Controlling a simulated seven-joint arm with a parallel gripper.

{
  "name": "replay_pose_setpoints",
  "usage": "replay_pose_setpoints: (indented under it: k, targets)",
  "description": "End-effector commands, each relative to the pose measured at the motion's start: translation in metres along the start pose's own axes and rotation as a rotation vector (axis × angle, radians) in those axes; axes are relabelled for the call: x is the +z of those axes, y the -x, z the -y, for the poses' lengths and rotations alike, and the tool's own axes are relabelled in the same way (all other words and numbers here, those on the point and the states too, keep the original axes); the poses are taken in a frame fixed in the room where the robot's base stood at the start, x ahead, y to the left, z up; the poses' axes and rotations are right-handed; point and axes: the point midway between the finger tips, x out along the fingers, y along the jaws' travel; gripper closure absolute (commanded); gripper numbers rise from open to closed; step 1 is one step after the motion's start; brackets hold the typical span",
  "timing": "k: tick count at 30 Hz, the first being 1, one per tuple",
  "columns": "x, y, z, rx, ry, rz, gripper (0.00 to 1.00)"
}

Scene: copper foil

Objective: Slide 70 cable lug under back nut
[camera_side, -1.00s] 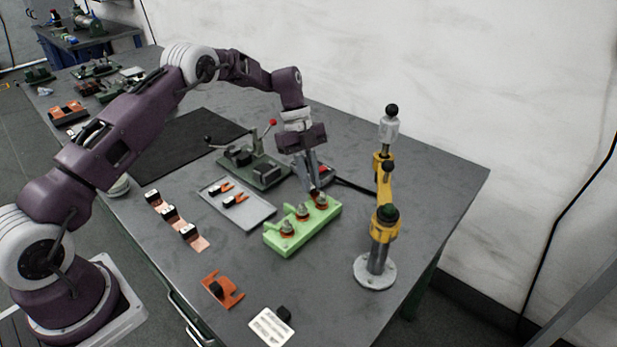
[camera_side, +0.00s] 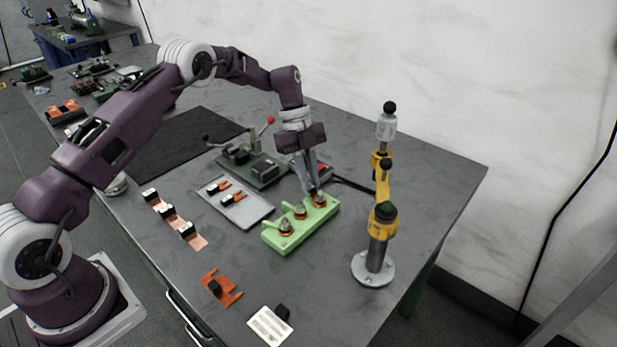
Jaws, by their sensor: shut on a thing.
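The light green block (camera_side: 301,230) carries three posts in a row, each with a nut and an orange-copper ring at its base. The front nut (camera_side: 285,225) and middle nut (camera_side: 301,209) show clearly. The back nut (camera_side: 319,197) is right beside my fingertips and partly covered. My gripper (camera_side: 311,190) points down at the back end of the block, its fingers shut on the cable lug. The lug is mostly hidden by the fingers, so I cannot tell how far it sits under the nut.
A grey tray (camera_side: 250,214) left of the block holds two black-and-orange lugs (camera_side: 232,198). A green toggle-clamp fixture (camera_side: 255,170) stands behind it. A yellow post tool (camera_side: 380,225) stands to the right. Copper pieces (camera_side: 188,232) lie at left, an orange piece (camera_side: 222,287) in front.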

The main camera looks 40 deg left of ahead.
Motion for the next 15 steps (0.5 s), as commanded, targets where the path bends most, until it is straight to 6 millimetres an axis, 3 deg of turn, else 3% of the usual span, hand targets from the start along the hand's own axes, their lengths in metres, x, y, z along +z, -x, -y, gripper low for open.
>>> replay_pose_setpoints:
  k: [15]
  targets:
    - [-0.006,-0.002,0.0003,-0.001,-0.002,0.0,1.0]
